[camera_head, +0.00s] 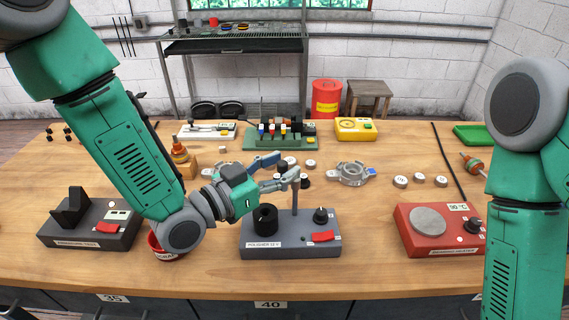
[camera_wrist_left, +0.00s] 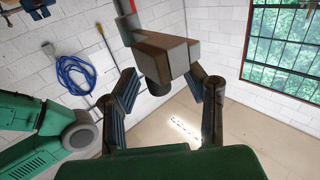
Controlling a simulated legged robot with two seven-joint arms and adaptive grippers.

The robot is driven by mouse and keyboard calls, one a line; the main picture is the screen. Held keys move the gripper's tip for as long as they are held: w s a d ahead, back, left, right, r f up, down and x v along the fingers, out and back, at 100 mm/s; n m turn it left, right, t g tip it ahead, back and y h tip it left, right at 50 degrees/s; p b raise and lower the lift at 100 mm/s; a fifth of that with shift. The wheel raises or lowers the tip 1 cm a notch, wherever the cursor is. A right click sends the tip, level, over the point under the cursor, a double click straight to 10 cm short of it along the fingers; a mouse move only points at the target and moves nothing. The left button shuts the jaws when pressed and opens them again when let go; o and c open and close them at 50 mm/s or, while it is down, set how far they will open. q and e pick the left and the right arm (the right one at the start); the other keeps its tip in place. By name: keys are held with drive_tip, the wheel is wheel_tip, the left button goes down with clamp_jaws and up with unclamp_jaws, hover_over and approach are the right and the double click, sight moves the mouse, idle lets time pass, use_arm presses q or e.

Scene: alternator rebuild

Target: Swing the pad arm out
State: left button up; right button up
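The grey polisher box (camera_head: 290,249), labelled POLISHER 12 V, stands at the table's front middle. It carries a black cylinder (camera_head: 265,220), a black knob (camera_head: 321,216), a red switch (camera_head: 323,237) and a thin upright post (camera_head: 295,196). The grey pad arm (camera_head: 290,177) is at the top of the post. In the left wrist view the pad arm (camera_wrist_left: 172,52) shows as a block with a dark round pad (camera_wrist_left: 157,88) under it. My left gripper (camera_head: 284,169) is open, with its fingers spread on either side of the pad arm; contact is unclear. My right gripper is out of view.
A red heater (camera_head: 447,243) stands to the right and a dark tester box (camera_head: 90,228) to the left. A red bowl (camera_head: 166,250) is partly hidden under my left arm. Metal housings and small discs lie behind the polisher. Bare table shows between the polisher and heater.

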use_arm(q)
drive_tip(key=v, duration=1.1)
drive_tip(key=shift+a, duration=0.15)
